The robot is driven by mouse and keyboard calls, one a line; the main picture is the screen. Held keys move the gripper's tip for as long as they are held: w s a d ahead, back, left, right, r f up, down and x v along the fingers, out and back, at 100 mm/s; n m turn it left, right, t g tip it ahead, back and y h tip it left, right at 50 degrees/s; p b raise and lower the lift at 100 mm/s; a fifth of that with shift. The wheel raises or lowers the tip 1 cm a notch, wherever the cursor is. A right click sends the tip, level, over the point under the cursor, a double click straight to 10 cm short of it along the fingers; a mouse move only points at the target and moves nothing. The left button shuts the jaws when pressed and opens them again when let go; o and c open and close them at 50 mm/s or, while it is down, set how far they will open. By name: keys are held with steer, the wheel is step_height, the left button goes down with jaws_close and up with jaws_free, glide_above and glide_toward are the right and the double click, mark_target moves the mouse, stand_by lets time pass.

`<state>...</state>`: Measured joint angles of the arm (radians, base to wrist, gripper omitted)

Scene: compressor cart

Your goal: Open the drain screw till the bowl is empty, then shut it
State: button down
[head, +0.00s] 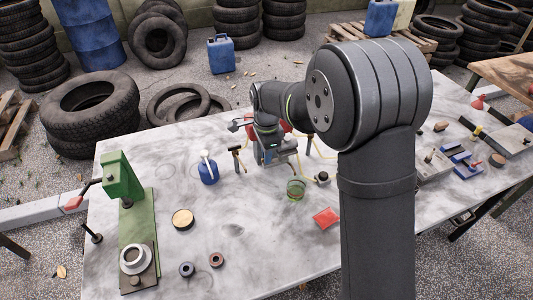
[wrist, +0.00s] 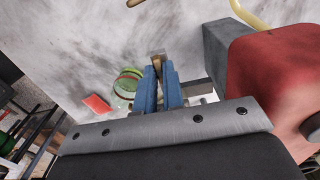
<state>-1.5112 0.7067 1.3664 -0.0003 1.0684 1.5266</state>
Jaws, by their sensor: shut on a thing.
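My gripper (wrist: 160,66) is at the middle of the wrist view. Its two blue fingers are shut on a small brass-coloured piece that shows at the tips, which looks like the drain screw (wrist: 158,57). In the head view my gripper (head: 270,155) is small and hangs over the table beside the red machine. A clear cup with green bands (wrist: 126,82) is just left of the fingers. It also shows as a green-tinted cup (head: 296,188) standing on the table. I cannot make out the bowl or its water level.
A red body with a dark block (wrist: 275,75) is close on the right of the fingers. A red cloth (head: 327,217), a blue bottle (head: 208,172) and a small dark block with a knob (head: 322,178) are on the table. The front middle of the table is mostly clear.

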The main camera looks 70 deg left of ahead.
steer(key=c, duration=1.8)
jaws_free()
step_height(320, 180, up, 18)
steer(key=shift+f, duration=0.25)
step_height(320, 180, down, 18)
steer(key=shift+r, duration=0.2)
steer(key=shift+r, duration=0.1)
